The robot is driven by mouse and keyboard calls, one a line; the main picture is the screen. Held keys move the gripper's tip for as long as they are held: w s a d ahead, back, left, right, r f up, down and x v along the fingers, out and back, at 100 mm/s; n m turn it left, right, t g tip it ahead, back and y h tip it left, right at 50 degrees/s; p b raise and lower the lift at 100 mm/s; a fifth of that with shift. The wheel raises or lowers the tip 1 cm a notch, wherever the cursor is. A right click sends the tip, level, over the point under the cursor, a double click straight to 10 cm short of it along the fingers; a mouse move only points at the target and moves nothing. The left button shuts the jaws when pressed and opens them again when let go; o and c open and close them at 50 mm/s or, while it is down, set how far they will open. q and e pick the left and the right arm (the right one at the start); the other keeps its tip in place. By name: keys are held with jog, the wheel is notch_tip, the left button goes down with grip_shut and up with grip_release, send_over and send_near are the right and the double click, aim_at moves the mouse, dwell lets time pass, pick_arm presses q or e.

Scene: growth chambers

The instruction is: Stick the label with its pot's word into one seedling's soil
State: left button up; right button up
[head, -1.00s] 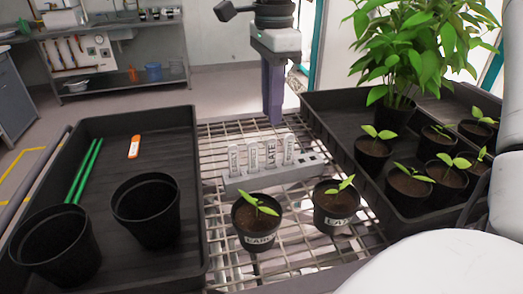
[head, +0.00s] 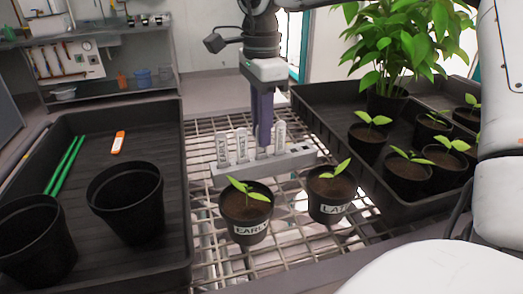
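A grey label rack (head: 302,157) stands on the wire shelf with a row of upright pale labels, among them one at the left end (head: 222,150) and one at the right end (head: 280,138). My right gripper (head: 263,145) points down at the rack. Its purple fingers cover the place of the LATE label and show edge-on, so their gap and any grip are hidden. In front stand two black seedling pots, one marked EARLY (head: 250,231) and one marked LATE (head: 333,209). No label shows in their soil. My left gripper is out of view.
A black tray (head: 165,118) at left holds two empty black pots (head: 127,203), green sticks (head: 64,165) and an orange-white item (head: 118,142). A black tray (head: 318,112) at right holds several seedlings and a tall leafy plant (head: 400,45).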

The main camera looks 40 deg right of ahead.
jog(key=c, duration=0.4)
grip_shut()
jog(key=shift+r+p, duration=2.5)
jog(key=shift+r, duration=0.55)
jog(key=s+r+m+b, duration=0.1)
jog(key=s+r, duration=0.2)
jog(key=s, duration=0.3)
jog(key=s+a+r+b, duration=0.1)
jog(key=s+r, duration=0.1)
jog(key=s, duration=0.4)
jog(key=s+r+m+b, duration=0.1)
jog(key=s+r, duration=0.2)
jog(key=s, duration=0.4)
jog(key=shift+w+f+b, duration=0.1)
jog(key=shift+f+b, duration=2.45)
jog(key=shift+f, duration=0.3)
